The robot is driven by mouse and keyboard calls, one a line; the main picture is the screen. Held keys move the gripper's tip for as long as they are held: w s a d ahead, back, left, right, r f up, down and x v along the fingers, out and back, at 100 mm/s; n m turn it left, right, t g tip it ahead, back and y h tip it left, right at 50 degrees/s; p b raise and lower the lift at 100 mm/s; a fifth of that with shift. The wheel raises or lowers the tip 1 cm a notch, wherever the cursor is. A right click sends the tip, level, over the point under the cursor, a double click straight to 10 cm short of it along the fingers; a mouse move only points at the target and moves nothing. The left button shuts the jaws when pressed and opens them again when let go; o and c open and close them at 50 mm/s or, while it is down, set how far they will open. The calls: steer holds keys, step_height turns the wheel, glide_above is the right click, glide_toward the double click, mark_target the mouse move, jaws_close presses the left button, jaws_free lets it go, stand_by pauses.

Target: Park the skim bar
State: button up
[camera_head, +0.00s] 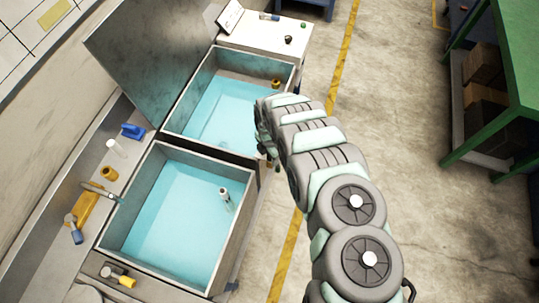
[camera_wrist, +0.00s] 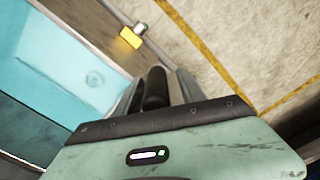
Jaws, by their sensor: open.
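I cannot tell for sure which thing is the skim bar. A slim grey tool (camera_head: 100,190) lies across the left rim of the near tank (camera_head: 160,272), by an orange block (camera_head: 86,210). A short pale cylinder with a dark top (camera_head: 224,194) stands in the near tank at its right side. My gripper (camera_head: 273,160) hangs by the right edge of the tanks, near the wall between them, mostly hidden by my arm.
The far tank (camera_head: 285,72) has a raised dark lid (camera_head: 150,50). A yellow fitting (camera_wrist: 130,38) sits on a tank edge. Open floor lies right; a green table (camera_head: 510,110) stands beyond.

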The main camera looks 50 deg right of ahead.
steer(key=shift+r, duration=0.1)
step_height(320, 180, up, 11)
steer(key=shift+f, duration=0.15)
stand_by(0.4)
stand_by(0.5)
